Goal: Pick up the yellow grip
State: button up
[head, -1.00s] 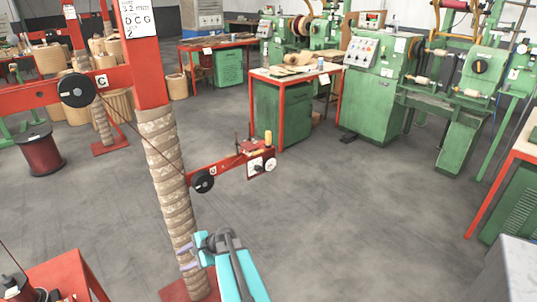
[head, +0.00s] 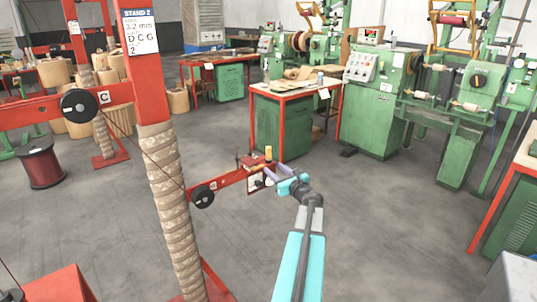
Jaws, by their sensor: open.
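The yellow grip (head: 268,152) is a small upright peg on top of the red block at the end of the red arm of the stand. My gripper (head: 272,174), with pale purple fingers on a cyan body, is open beside this block. Its fingertips are a little below and in front of the grip in the picture. They overlap the block's white-labelled face, and I cannot tell whether they touch it. Nothing shows between the fingers.
The red post (head: 145,70) wrapped in tan cord stands left of my arm and carries the red arm (head: 228,185) with a black pulley (head: 202,196). A red-legged workbench (head: 290,90) stands behind.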

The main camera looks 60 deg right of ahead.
aim_at(270, 152)
jog(key=shift+m+h, duration=0.5)
jog(key=shift+m, duration=0.1)
jog(key=s+d+r, duration=0.2)
jog(key=shift+s+d+r, duration=0.1)
jog(key=shift+s+d, duration=0.05)
jog(key=shift+s, duration=0.2)
jog(key=shift+p+x, duration=0.7)
jog(key=shift+x, duration=3.65)
jog(key=shift+p+x, duration=0.8)
jog(key=shift+x, duration=1.8)
jog(key=shift+c, duration=0.5)
grip_shut()
